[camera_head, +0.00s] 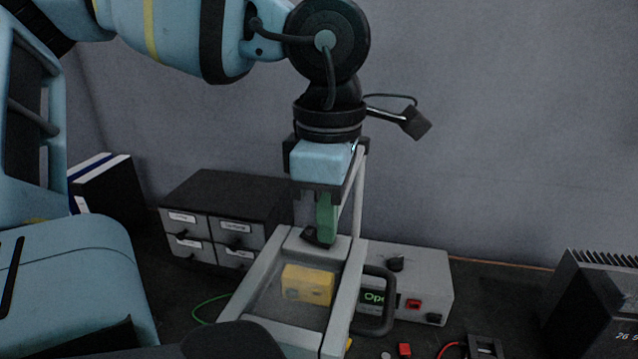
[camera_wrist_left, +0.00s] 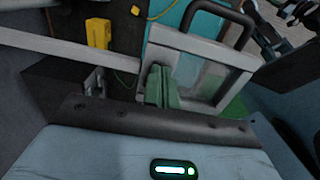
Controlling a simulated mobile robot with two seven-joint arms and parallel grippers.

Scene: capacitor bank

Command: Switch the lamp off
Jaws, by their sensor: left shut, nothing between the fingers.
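I cannot make out a lamp or a lit bulb for certain in either view. My left gripper (camera_head: 325,236) reaches down from above in the head view; its green fingers are shut and empty. Their tips are at the back bar of a grey frame (camera_head: 252,287), beside a small dark piece (camera_head: 312,235) whose kind I cannot tell. Whether they touch it is unclear. In the wrist view the green fingers (camera_wrist_left: 158,88) are together beside the frame (camera_wrist_left: 183,55). A pale upright post (camera_head: 355,190) stands behind the gripper. My right gripper is not in view.
A yellow block (camera_head: 307,284) shows within the frame's outline. A black handle (camera_head: 387,300) is on its right. Behind is a grey box (camera_head: 425,276) with a knob and red switch. Drawers (camera_head: 222,228) stand left, a finned black unit (camera_head: 590,300) right.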

